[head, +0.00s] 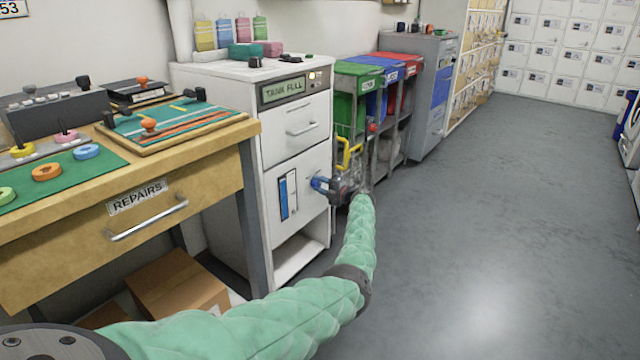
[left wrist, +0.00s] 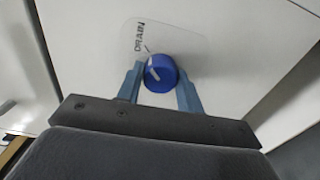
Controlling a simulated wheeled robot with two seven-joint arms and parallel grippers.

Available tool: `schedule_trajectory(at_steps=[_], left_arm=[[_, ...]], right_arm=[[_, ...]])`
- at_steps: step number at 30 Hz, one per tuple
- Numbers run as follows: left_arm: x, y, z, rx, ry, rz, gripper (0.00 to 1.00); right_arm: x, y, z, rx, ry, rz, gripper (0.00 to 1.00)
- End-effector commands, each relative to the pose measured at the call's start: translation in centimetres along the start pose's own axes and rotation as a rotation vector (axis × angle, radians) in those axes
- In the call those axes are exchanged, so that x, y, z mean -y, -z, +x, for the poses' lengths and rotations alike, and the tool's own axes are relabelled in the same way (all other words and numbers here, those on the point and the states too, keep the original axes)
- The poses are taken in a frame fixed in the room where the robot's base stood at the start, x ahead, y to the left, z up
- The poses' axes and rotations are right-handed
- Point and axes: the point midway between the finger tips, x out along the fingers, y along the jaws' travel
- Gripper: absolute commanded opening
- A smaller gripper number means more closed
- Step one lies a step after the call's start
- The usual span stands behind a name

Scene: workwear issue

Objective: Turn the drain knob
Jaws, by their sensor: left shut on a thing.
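The drain knob (left wrist: 160,74) is round and blue with a white pointer mark, on the white front panel under a clear plate lettered DRAIN (left wrist: 141,37). The pointer is tilted towards the upper left in the left wrist view. My left gripper (left wrist: 160,88) has one blue finger on each side of the knob and is shut on it. In the head view my left gripper (head: 322,185) is at the front of the white cabinet (head: 290,135), which hides most of the knob. The cabinet's display (head: 284,88) reads TANK FULL. My right gripper is not in view.
A wooden repairs bench (head: 75,225) stands to the left of the cabinet. Coloured bins, green (head: 345,105), blue and red, stand to its right. A blue level gauge (head: 288,194) is left of my gripper. The grey floor (head: 480,220) at right is clear.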

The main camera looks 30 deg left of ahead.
Motion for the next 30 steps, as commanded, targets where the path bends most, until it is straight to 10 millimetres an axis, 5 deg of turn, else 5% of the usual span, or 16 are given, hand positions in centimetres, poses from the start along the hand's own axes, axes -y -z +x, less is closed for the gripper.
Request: schedule_trajectory(at_steps=[18, 19, 22, 30], left_arm=[[-0.08, -0.15, -0.09, 0.004, 0.0, 0.04, 0.14], [-0.09, -0.15, -0.09, 0.004, 0.0, 0.04, 0.4], [-0.06, -0.12, -0.08, 0.003, 0.0, 0.04, 0.58], [-0.03, -0.06, -0.05, 0.002, 0.0, 0.04, 0.58]], right_arm=[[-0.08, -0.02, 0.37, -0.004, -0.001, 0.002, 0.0], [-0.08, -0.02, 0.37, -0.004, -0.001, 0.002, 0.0], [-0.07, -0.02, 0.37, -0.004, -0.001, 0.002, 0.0], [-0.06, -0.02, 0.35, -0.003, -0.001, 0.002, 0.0]])
